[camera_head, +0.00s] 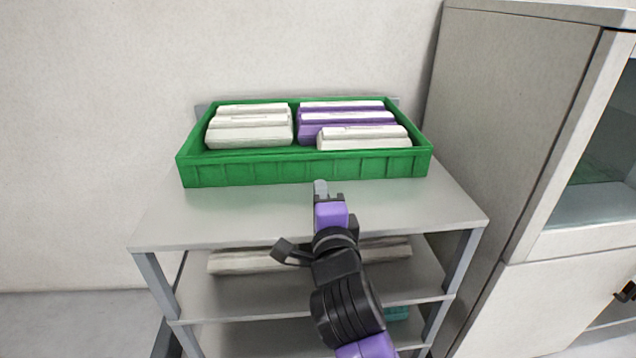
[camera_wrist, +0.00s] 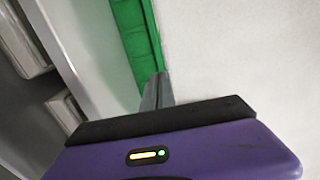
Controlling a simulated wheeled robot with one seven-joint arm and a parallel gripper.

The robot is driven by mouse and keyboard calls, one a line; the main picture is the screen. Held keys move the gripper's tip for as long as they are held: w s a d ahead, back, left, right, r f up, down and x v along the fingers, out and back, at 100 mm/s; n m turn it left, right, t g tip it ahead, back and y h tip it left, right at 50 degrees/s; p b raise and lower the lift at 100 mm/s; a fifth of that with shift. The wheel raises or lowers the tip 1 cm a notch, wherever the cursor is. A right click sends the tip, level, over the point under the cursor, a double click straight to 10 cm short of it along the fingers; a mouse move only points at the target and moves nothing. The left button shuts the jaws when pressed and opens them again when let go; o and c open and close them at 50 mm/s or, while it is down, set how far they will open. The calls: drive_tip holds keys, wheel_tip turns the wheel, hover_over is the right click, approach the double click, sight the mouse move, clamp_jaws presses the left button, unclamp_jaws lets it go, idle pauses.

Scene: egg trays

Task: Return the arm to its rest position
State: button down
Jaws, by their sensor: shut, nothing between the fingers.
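My gripper (camera_head: 320,190) is shut and empty. In the head view it is over the front part of the grey shelf's top (camera_head: 240,215), in front of the green crate (camera_head: 300,170) and apart from it. My purple and black arm reaches up to it from the bottom of the picture. In the wrist view my shut fingers (camera_wrist: 156,90) show as a narrow grey tip above the black and purple gripper body, with the green crate (camera_wrist: 130,35) behind.
The crate holds white egg trays (camera_head: 250,132) on the left and white and purple ones (camera_head: 345,118) on the right. More pale trays (camera_head: 235,262) lie on the shelf below. A grey cabinet (camera_head: 500,110) stands close on the right. A plain wall (camera_head: 100,120) is behind.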

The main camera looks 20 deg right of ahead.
drive_tip(key=shift+v, duration=0.95)
drive_tip(key=shift+a+r+n, duration=0.15)
drive_tip(key=shift+r+n, duration=0.1)
drive_tip(key=shift+n, duration=0.45)
drive_tip(key=s+a+n+t+y+p, duration=0.1)
drive_tip(key=s+a+n+t+y, duration=0.35)
drive_tip(key=n, duration=0.85)
drive_tip(key=s+d+f+n+g+p, duration=0.1)
drive_tip(key=s+f+n+g, duration=0.1)
drive_tip(key=s, duration=1)
drive_tip(key=s+d+f+n+g+p, duration=0.1)
drive_tip(key=s+f, duration=0.4)
drive_tip(key=s, duration=0.8)
drive_tip(key=s+f+n+g+p, duration=0.3)
drive_tip(key=s+n+g, duration=0.1)
drive_tip(key=s, duration=0.9)
drive_tip(key=shift+d+f+y, duration=0.2)
drive_tip(key=shift+d+y, duration=0.15)
drive_tip(key=shift+d, duration=0.05)
drive_tip(key=shift+d, duration=0.1)
